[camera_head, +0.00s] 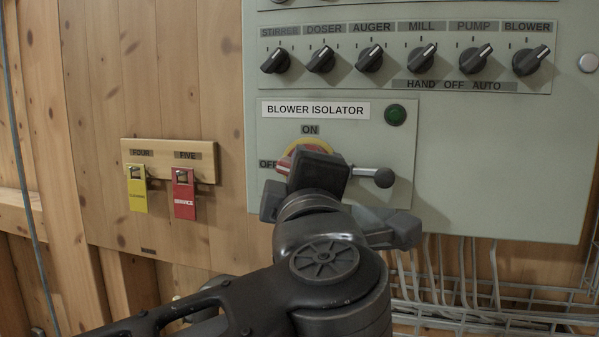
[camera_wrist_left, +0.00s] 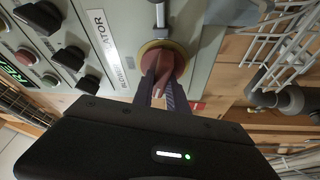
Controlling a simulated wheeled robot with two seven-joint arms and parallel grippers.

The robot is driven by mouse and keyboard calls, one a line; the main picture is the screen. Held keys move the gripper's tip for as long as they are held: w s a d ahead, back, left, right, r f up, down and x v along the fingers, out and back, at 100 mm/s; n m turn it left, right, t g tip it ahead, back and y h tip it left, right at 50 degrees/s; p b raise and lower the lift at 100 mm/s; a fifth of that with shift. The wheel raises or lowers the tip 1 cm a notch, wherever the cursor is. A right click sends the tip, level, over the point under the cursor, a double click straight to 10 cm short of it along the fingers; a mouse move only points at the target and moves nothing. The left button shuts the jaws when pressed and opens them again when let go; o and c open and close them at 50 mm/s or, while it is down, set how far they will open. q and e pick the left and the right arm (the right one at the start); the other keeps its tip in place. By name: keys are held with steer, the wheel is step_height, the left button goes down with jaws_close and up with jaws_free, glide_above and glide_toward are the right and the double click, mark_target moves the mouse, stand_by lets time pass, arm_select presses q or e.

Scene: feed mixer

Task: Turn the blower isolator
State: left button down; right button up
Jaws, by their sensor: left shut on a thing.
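The blower isolator has a yellow round plate (camera_head: 322,145) and a red handle (camera_head: 284,163), under a white "BLOWER ISOLATOR" label (camera_head: 315,110). ON is printed above it and OFF to its left. My left gripper (camera_head: 318,165) is in front of the isolator and hides most of the handle in the head view. In the left wrist view its two fingers (camera_wrist_left: 163,92) are closed around the red handle (camera_wrist_left: 165,68), in front of the yellow plate (camera_wrist_left: 178,48). I cannot tell the handle's exact angle. My right gripper is not in view.
A green lamp (camera_head: 396,115) and a row of black selector knobs (camera_head: 422,56) are above. Yellow (camera_head: 137,190) and red (camera_head: 184,195) tags hang at left. A wire basket (camera_head: 480,300) is below the panel.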

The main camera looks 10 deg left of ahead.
arm_select(q)
steer(key=shift+n+g, duration=0.5)
steer(key=shift+n, duration=0.8)
steer(key=shift+f, duration=0.1)
steer(key=c, duration=1.3)
jaws_free()
steer(key=v, duration=0.7)
steer(key=shift+s+d+p, duration=0.1)
steer(key=shift+s+p, duration=0.3)
